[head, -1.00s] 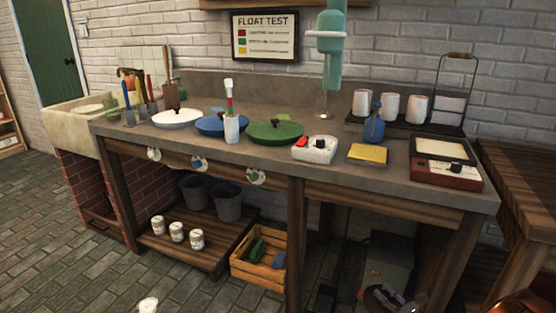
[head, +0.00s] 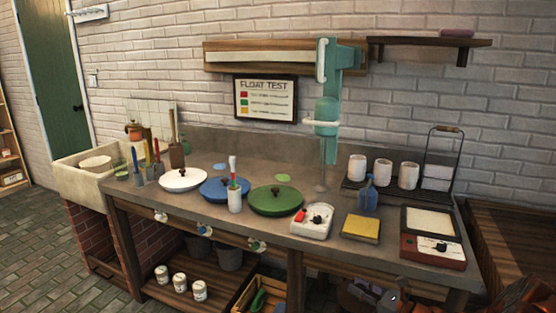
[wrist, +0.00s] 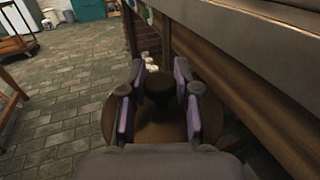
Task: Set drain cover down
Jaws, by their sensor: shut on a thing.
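My gripper (wrist: 160,95) is shut on the dark knob of a round brown disc, which I take to be the drain cover (wrist: 156,132). In the wrist view the disc lies below the purple-sided fingers, beside the wooden bench edge, with paved floor beyond it. The fingers and my wrist hide part of the disc. I cannot tell whether it touches anything underneath. A pale stone sink (head: 84,180) stands at the far left of the bench in the head view, and I cannot see its drain.
A wooden crate (head: 262,295) stands below. A wooden table (head: 515,240) is at the right. Paved floor is open at the left.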

